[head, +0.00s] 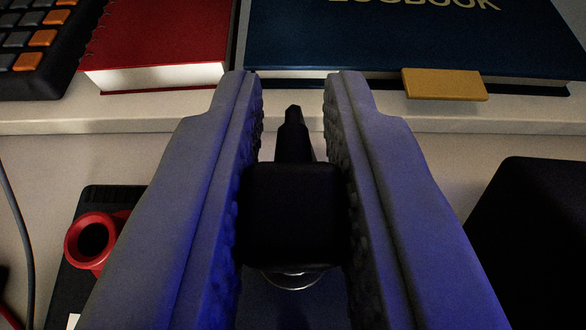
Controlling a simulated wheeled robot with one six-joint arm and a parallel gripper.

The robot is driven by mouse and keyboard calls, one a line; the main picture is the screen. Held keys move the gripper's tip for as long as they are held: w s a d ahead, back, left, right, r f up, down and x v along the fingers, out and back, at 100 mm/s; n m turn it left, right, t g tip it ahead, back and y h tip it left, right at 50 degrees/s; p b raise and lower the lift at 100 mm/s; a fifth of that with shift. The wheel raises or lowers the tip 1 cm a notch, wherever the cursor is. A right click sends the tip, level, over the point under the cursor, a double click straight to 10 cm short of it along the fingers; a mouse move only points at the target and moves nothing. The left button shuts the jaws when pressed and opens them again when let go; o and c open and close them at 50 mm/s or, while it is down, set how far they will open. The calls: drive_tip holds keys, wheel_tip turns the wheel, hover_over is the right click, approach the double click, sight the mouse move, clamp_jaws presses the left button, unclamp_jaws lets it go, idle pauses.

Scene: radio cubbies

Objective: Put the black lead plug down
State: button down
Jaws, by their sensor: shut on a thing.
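My gripper (293,80) reaches forward from the bottom of the head view, with its two grey fingers on either side of a black plug. The fingers are shut on the black lead plug (292,212), a dark block with a narrower black tip pointing away from me. A round metal ring shows just below the plug's near end. The plug's underside and any lead are hidden. I cannot tell how high the plug is above the surface.
A pale ledge (130,125) crosses ahead, bearing a red book (160,35), a blue logbook (400,40), a yellow block (445,84) and an orange-and-grey keypad (30,45). A red ring (72,243) on a black device is at left. A dark box (535,240) is at right.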

drive_tip(key=shift+f, duration=0.25)
drive_tip(key=c, duration=1.3)
unclamp_jaws()
drive_tip(key=shift+c, duration=0.2)
drive_tip(key=v, duration=1.7)
drive_tip(key=shift+s, duration=0.15)
drive_tip(key=shift+r, duration=0.2)
